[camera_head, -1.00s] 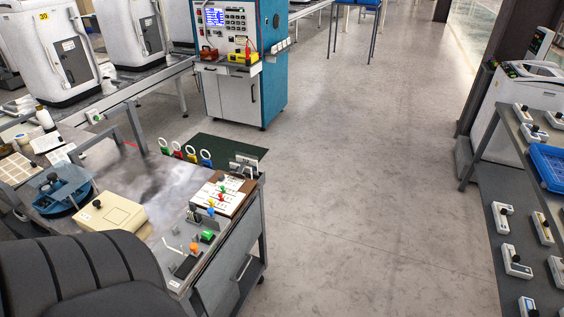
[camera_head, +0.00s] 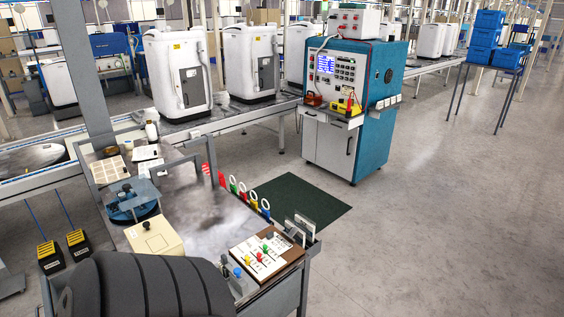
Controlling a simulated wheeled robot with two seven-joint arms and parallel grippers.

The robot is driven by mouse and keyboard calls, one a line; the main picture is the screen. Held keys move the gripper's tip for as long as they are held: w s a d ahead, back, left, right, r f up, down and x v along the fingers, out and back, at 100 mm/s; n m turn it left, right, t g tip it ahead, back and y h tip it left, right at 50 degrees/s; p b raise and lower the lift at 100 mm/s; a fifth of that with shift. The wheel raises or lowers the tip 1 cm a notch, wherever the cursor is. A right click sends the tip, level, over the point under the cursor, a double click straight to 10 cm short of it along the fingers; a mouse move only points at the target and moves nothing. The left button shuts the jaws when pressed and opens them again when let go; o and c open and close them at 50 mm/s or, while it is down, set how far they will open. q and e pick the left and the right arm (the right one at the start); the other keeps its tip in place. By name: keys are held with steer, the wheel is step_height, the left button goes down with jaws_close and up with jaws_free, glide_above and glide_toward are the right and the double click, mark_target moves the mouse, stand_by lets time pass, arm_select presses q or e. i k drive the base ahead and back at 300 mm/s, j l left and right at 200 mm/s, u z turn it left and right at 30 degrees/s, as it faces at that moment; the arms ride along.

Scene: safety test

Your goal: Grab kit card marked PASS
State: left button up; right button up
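No card that I can read as PASS shows; any lettering is too small to make out. A brown board (camera_head: 287,267) with white cards (camera_head: 257,247) and small coloured pieces on it lies at the near right of the workbench (camera_head: 205,232). Several coloured tags with white rings (camera_head: 242,191) stand in a row along the bench's far right edge. Upright grey plates (camera_head: 302,229) stand at the bench's right corner. Neither of my grippers is in view.
A dark ribbed chair back (camera_head: 150,287) blocks the bench's near side. A beige box (camera_head: 154,237) and a blue round fixture (camera_head: 132,203) sit on the bench. A blue test cabinet (camera_head: 374,120) stands behind a green mat (camera_head: 300,196). The floor at right is clear.

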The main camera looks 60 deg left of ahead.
mark_target(277, 244)
steer(key=i+j+u, duration=0.1)
steer(key=i+u, duration=0.15)
steer(key=u, duration=0.25)
steer(key=i+u, duration=0.25)
steer(key=u, duration=0.2)
steer(key=i+l+u, duration=0.15)
steer(key=u, duration=0.35)
steer(key=i+l+u, duration=0.2)
steer(key=u, duration=0.25)
steer(key=i+l+u, duration=0.1)
steer(key=i+u, duration=0.15)
steer(key=u, duration=0.15)
steer(key=k+z, duration=0.15)
steer(key=i+l, duration=0.05)
